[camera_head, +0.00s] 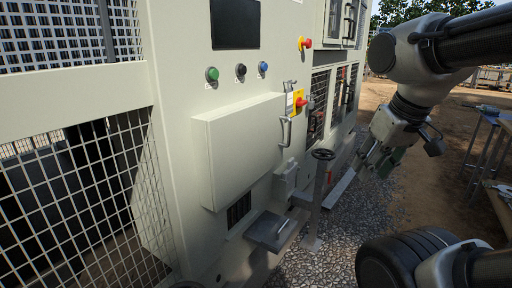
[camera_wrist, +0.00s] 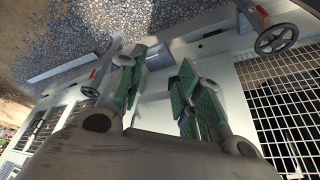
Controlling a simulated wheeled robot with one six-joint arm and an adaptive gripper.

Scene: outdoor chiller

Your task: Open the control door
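The control door (camera_head: 240,150) looks like a pale raised box panel on the front of the chiller cabinet, and it appears shut. A grey bar handle (camera_head: 286,131) is at its right edge. My gripper (camera_head: 374,166) is to the right of the door and handle, apart from both, over the gravel side. In the wrist view my gripper (camera_wrist: 160,80) shows two green-padded fingers spread apart with nothing held. Pale cabinet surface shows between and behind them; I cannot tell which part is the door there.
A red rotary switch on a yellow plate (camera_head: 299,102) sits just above the handle. A black handwheel (camera_head: 323,154) on a post stands in front of the cabinet, between handle and gripper. A grey ledge (camera_head: 271,231) juts out below the door.

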